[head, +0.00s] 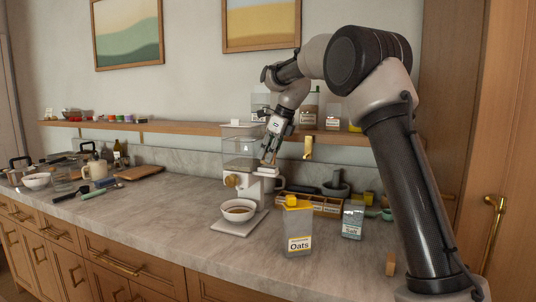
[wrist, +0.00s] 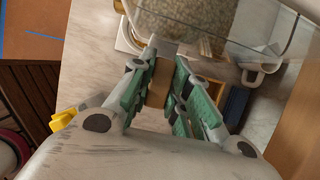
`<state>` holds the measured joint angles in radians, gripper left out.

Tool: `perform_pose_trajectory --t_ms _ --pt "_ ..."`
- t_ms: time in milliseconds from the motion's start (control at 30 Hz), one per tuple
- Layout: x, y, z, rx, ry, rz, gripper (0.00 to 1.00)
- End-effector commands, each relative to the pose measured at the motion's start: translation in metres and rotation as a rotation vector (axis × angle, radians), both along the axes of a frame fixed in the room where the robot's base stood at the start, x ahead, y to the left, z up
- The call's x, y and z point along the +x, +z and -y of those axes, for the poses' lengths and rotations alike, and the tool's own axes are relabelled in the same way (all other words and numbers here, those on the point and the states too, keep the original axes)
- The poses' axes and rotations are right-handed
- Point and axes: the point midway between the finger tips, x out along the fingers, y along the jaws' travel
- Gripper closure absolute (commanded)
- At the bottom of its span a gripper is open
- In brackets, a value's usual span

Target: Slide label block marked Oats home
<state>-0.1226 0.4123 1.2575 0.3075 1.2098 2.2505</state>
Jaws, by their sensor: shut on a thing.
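My gripper (head: 269,160) is in front of the white dispenser (head: 239,130) with the clear hopper, above the counter. In the wrist view my gripper (wrist: 158,85) is shut on a small tan wooden block (wrist: 155,92) between its green-padded fingers. I cannot read any marking on the block. The hopper (wrist: 190,18) with pale grains lies just beyond the fingertips; I cannot tell whether the block touches it. A clear canister (head: 297,235) with a yellow lid and an "Oats" label stands at the counter's front.
A bowl (head: 238,211) stands on a white base below the dispenser. A "Salt" box (head: 353,220), a sectioned wooden tray (head: 326,208) and a grey mortar (head: 337,187) are at right. The wall shelf (head: 190,128) runs behind. Counter left of the bowl is fairly clear.

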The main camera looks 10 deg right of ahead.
Motion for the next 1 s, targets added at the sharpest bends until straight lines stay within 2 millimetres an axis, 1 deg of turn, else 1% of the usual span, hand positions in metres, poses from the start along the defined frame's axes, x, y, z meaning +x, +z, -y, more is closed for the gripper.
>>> perform_pose_trajectory --t_ms 700,733,800,867,1000 --pt "0.000 -0.017 0.000 0.001 0.000 -0.001 0.98" --pt "0.000 -0.018 0.000 0.000 0.000 0.000 0.80" --pt "0.000 -0.018 0.000 0.001 0.000 -0.001 0.67" --pt "0.000 -0.018 0.000 0.000 -0.001 -0.002 0.57" --pt "0.000 -0.018 0.000 0.000 0.000 -0.001 0.57"
